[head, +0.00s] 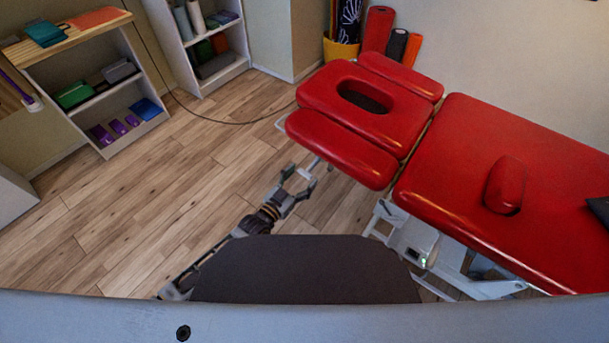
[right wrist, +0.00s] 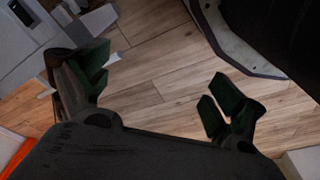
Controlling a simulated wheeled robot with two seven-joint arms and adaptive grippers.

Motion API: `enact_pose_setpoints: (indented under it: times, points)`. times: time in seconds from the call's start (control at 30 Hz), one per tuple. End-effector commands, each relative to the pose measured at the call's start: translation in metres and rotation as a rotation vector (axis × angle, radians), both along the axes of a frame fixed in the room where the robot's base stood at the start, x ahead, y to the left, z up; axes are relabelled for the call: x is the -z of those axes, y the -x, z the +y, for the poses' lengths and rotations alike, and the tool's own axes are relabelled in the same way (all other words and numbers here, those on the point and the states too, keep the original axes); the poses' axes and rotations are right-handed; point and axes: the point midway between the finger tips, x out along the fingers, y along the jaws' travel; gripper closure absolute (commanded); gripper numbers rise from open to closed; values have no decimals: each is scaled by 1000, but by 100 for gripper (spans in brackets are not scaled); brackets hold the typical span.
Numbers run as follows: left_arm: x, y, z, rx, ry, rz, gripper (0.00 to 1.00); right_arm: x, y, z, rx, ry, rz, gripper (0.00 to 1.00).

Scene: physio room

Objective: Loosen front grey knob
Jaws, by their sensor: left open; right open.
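The red treatment table (head: 470,130) stands at the right of the head view, with a headrest (head: 325,88) that has an oval hole and a padded armrest (head: 340,148) along its near side. My left gripper (head: 298,180) is open and empty, just left of and below the near armrest, close to a thin pale metal part under it. I cannot make out a grey knob clearly; it is too small or hidden under the pads. My right gripper (right wrist: 158,82) shows in the right wrist view, open with nothing between its fingers, above the wooden floor.
The table's white metal frame (head: 405,235) with a green-lit box stands right of my left gripper. A dark cable (head: 225,122) runs over the floor. Shelves (head: 95,85) stand at the left and a yellow bin (head: 340,50) behind. The wooden floor at left is clear.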

Motion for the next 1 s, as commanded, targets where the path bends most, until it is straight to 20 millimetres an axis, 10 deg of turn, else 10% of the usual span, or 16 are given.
enact_pose_setpoints:
  times: [0.67, 1.0]
  points:
    - [0, -17, -12, 0, 0, 1, 32, -14, 4, 4, -3, -6, 12, 6]
    - [0, -17, -12, 0, 0, 0, 75, -14, 4, 4, -3, -6, 12, 6]
